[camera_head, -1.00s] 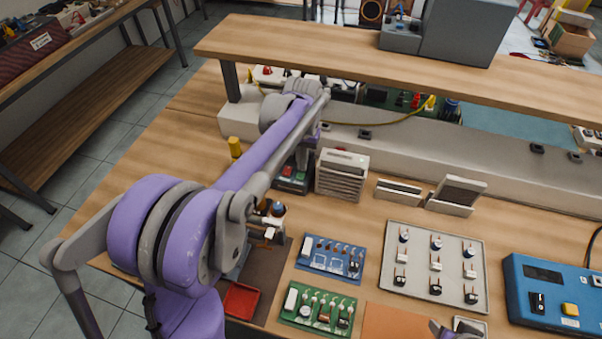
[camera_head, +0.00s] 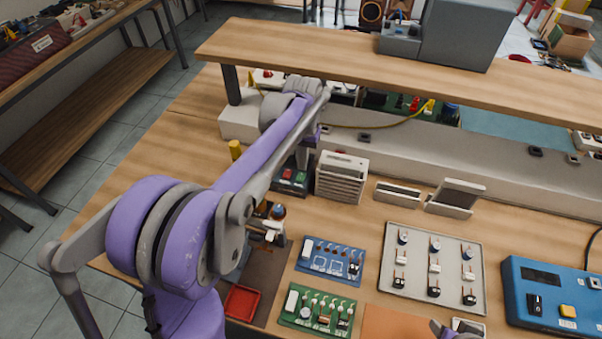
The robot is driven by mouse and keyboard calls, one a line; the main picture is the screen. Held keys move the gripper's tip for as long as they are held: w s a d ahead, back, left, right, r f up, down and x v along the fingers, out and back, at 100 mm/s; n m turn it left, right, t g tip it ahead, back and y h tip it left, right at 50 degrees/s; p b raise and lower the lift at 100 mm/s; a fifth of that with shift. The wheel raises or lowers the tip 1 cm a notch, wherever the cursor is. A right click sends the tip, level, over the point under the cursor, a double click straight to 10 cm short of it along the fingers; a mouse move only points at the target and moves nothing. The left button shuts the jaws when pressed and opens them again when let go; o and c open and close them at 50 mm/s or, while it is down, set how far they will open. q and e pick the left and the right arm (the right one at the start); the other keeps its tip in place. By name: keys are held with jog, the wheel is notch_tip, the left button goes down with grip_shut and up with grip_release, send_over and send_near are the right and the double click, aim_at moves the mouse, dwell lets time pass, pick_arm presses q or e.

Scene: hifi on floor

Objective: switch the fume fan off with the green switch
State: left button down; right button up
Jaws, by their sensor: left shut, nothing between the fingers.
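A white louvred box (camera_head: 342,178), which looks like the fume fan, stands upright on the bench below the shelf. Just left of it is a dark switch box (camera_head: 291,180) with small red and green parts on top. My left arm reaches over the bench, and its gripper (camera_head: 303,157) points down at the back of the switch box, close above it. The left gripper is shut and empty. Its fingertips are small and partly hidden, so contact with the green switch cannot be told. Only a bit of my right gripper (camera_head: 441,330) shows at the bottom edge.
A wooden shelf (camera_head: 400,70) overhangs the back of the bench. Blue (camera_head: 331,259) and green (camera_head: 318,310) circuit boards, a grey tray of parts (camera_head: 388,268) and a blue instrument (camera_head: 550,290) lie in front. A yellow cylinder (camera_head: 235,150) stands left of my arm.

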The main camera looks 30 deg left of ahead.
aim_at(302, 174)
pick_arm(q)
notch_tip(302, 174, up, 5)
jog(key=shift+f+p, duration=0.1)
jog(key=shift+p, duration=1.1)
pick_arm(e)
jog(key=r, duration=0.1)
jog(key=w+r, duration=0.1)
jog(key=r, duration=0.1)
jog(key=shift+r, duration=0.2)
pick_arm(q)
jog(key=s+d+f+m+t, duration=0.1)
jog(key=s+d, duration=0.4)
jog(key=s, duration=0.5)
jog(key=s+d+f+m+t, duration=0.1)
jog(key=s+d+f+t, duration=0.2)
jog(key=s, duration=0.8)
jog(key=shift+d+f+m+t, duration=0.25)
jog(key=shift+d+t, duration=0.45)
jog(key=shift+d, duration=0.45)
